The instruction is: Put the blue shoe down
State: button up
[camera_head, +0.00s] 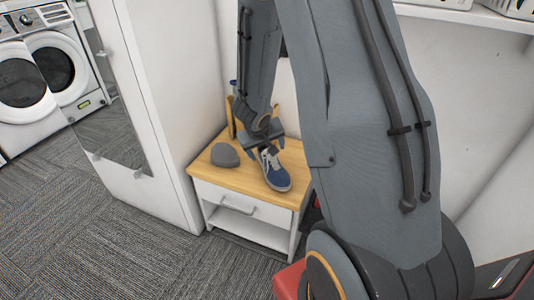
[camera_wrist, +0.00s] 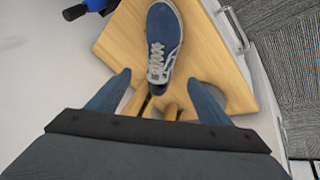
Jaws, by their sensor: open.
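The blue shoe (camera_head: 275,172) has white laces and a white side stripe. It rests on the wooden top of a small white nightstand (camera_head: 225,176), toe toward the drawer front. In the wrist view the shoe (camera_wrist: 163,32) lies on the wood (camera_wrist: 205,50) beyond the fingertips. My gripper (camera_head: 263,146) is just above the heel end of the shoe in the head view. In the wrist view my gripper (camera_wrist: 160,82) has its two fingers spread wide, with nothing clamped between them. The heel end is close to the space between the fingers; whether a finger touches it I cannot tell.
A grey rounded object (camera_head: 225,155) sits left of the shoe on the nightstand. A tall white cabinet (camera_head: 150,110) stands left, near washing machines (camera_head: 40,75). A blue and black item (camera_wrist: 88,8) shows at the wrist view's upper left. Carpet (camera_head: 110,245) in front is clear.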

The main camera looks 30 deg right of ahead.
jog(key=s+a+r+g+h, duration=0.1)
jog(key=s+a+r+g, duration=0.1)
jog(key=s+r, duration=0.9)
jog(key=s+a+r+n+g+y, duration=0.1)
jog(key=s+a+r+y, duration=0.1)
jog(key=s+a, duration=0.3)
jog(key=s+a+r+n+g+y, duration=0.1)
jog(key=s+a+r+y, duration=0.2)
jog(key=s+a, duration=0.3)
jog(key=a, duration=0.2)
jog(key=shift+s+a+r, duration=0.25)
jog(key=shift+a+r, duration=0.1)
jog(key=shift+r, duration=0.05)
jog(key=shift+s+a+r+y, duration=0.1)
jog(key=shift+s+a+y, duration=0.15)
jog(key=shift+a, duration=0.2)
jog(key=shift+c, duration=0.4)
